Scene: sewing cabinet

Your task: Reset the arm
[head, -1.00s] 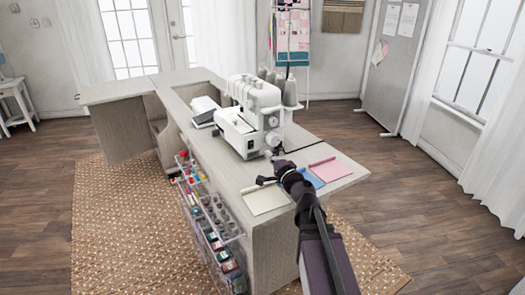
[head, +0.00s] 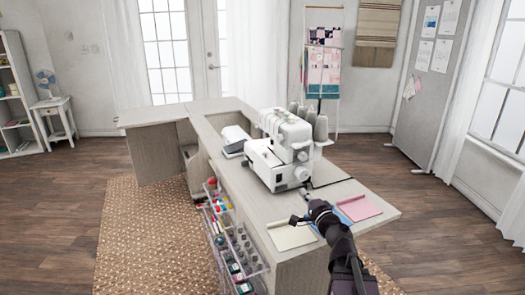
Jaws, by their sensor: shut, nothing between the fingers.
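My arm rises from the bottom right of the head view, and my gripper (head: 298,219) is at its end, over the near end of the sewing cabinet top (head: 228,175). The gripper is small and dark here, shut and empty, and points left. It is just above or beside the cream fabric piece (head: 291,237); I cannot tell whether it touches. A blue piece (head: 341,217), partly hidden by my arm, and a pink piece (head: 358,208) lie to its right. The white sewing machine (head: 280,150) stands behind it.
A clear rack (head: 232,245) with several thread spools and bottles hangs on the cabinet's left side. A grey pinboard (head: 432,85) stands at the right. A white side table (head: 53,118) with a fan is at the far left. Wood floor (head: 440,255) is open at the right.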

